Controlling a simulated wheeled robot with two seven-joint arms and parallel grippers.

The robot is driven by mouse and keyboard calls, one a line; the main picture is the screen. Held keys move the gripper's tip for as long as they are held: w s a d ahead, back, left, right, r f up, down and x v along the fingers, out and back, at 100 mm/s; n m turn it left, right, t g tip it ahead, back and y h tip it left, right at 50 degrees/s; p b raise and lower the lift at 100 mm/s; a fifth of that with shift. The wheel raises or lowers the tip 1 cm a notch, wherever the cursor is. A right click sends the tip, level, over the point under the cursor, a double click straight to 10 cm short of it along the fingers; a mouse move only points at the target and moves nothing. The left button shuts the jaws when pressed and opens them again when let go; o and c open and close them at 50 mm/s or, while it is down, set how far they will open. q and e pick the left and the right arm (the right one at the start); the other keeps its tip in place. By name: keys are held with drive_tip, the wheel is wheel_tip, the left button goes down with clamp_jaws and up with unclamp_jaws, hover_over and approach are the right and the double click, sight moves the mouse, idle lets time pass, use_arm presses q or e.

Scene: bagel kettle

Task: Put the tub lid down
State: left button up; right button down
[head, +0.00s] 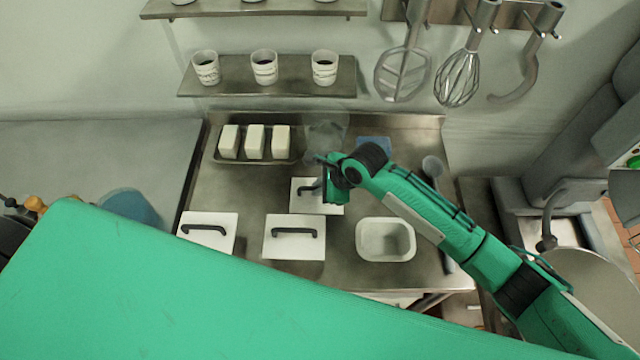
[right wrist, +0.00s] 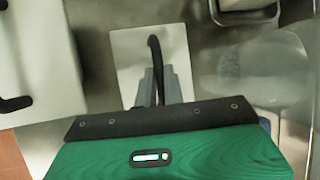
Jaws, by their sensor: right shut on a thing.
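My right gripper (head: 328,186) is shut on the black handle (right wrist: 155,62) of a white square lid (head: 304,203). In the right wrist view the handle stands between the two grey fingers, and the lid (right wrist: 182,48) lies flat beneath them. The lid is over the middle of the steel table; I cannot tell for sure whether it touches the top. An open white tub (head: 385,223) stands to the right and nearer to me in the head view. My left gripper is out of view.
Two other white lids with black handles lie nearer, one at left (head: 207,245) and one in the middle (head: 294,251). A tray (head: 230,160) with three white blocks stands behind left. A blue item (head: 374,144) and a cup (head: 432,166) are behind right.

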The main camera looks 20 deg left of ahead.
drive_tip(key=shift+f, duration=0.35)
drive_tip(key=shift+f, duration=0.1)
drive_tip(key=c, duration=1.5)
unclamp_jaws()
drive_tip(key=b+v, duration=0.2)
drive_tip(key=v, duration=1)
drive_tip(key=shift+a, duration=0.1)
